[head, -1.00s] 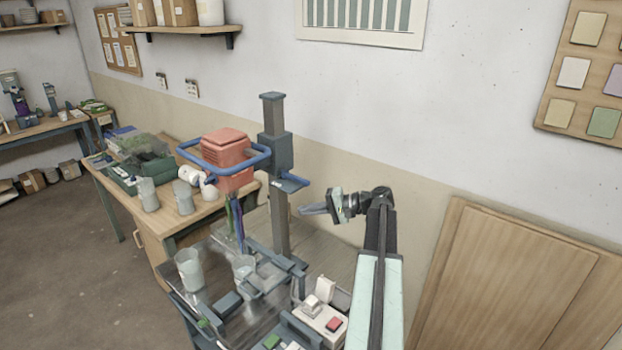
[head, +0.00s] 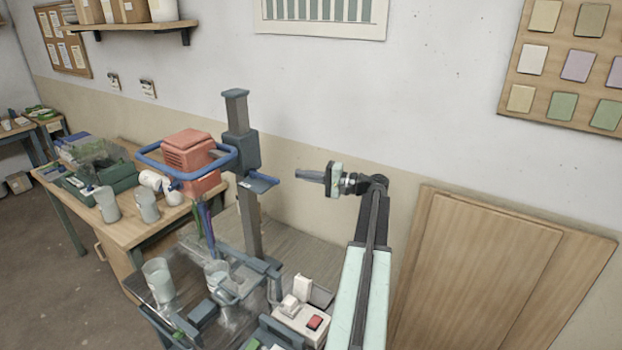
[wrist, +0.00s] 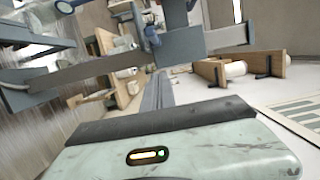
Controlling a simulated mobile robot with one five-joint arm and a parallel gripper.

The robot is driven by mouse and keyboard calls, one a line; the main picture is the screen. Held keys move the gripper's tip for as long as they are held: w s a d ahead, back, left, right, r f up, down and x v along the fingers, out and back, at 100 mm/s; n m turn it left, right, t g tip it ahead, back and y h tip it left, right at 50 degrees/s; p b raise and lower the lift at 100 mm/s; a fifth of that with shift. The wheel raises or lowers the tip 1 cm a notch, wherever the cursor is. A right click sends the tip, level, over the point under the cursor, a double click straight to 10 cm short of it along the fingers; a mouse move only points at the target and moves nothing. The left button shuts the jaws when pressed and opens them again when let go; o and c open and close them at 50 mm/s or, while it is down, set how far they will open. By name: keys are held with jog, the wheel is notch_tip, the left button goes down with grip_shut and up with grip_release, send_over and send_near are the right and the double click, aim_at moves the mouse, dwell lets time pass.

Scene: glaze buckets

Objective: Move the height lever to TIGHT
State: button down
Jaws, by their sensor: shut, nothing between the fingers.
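A mixer stand has a tall grey column (head: 250,222) with a dark blue-grey carriage (head: 241,150) clamped on it. A blue-grey lever-like part (head: 262,184) sticks out to the right from below the carriage; it seems to be the height lever. No TIGHT marking is readable. My gripper (head: 299,175) is shut and empty, its fingers pointing left toward the column. In the head view its tips appear just right of the lever and slightly higher, with a visible gap. In the wrist view my shut fingers (wrist: 160,92) reach toward the column (wrist: 95,70), which crosses the picture at a slant.
A red motor housing (head: 190,160) with a blue ring handle (head: 150,165) is on the column's left. Below stand clear cups (head: 158,280) and a white switch box with a red button (head: 314,322). Wooden boards (head: 490,270) lean on the wall at right.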

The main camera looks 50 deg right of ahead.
aim_at(264, 177)
jog(key=w+a, duration=0.3)
jog(key=a, duration=0.2)
jog(key=shift+w+a, duration=0.25)
jog(key=shift+w, duration=0.05)
